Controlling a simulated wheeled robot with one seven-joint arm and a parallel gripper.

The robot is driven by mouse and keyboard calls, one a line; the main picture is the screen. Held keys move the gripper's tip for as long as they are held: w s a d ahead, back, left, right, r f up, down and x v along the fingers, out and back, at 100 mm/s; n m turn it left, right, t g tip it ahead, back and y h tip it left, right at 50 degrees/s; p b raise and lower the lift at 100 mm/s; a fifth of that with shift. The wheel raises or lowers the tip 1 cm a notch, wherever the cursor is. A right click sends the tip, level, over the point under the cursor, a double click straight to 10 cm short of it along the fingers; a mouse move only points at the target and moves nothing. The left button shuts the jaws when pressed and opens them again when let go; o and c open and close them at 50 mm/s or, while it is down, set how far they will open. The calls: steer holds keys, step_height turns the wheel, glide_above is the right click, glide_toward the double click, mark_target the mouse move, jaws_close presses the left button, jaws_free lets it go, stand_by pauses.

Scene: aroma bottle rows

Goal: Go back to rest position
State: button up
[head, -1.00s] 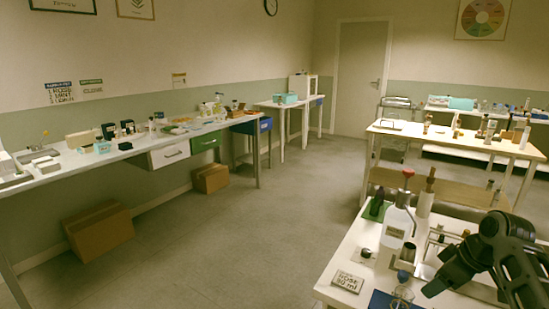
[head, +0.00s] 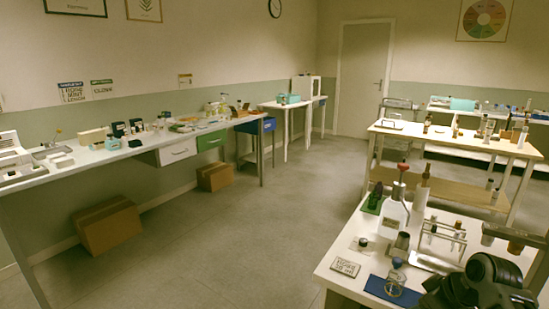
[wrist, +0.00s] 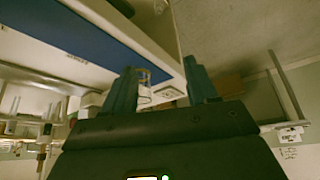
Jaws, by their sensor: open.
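My gripper (wrist: 162,90) shows in the wrist view with its two blue fingers apart and nothing between them. In the head view my dark arm is at the bottom right, over the near table (head: 333,281); the fingers cannot be made out there. The glass vessel (head: 394,285) stands on a blue mat (head: 378,289), to the left of my arm.
A long bench (head: 110,163) runs along the left wall. The floor (head: 240,235) between is clear.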

steer(key=s+a+f+m+t, duration=0.3)
steer(key=s+a+f, duration=0.6)
steer(key=s+a, duration=0.4)
steer(key=s+a+r+m+t+h, duration=0.2)
steer(key=s+t, duration=0.1)
steer(key=s, duration=1.3)
steer(key=s+d+r+t, duration=0.2)
steer(key=s+r+t, duration=0.1)
steer(key=s+r, duration=1.6)
steer(key=shift+r+m+t+h, duration=0.3)
steer(key=shift+r+m+t, duration=0.1)
steer(key=shift+r, duration=0.45)
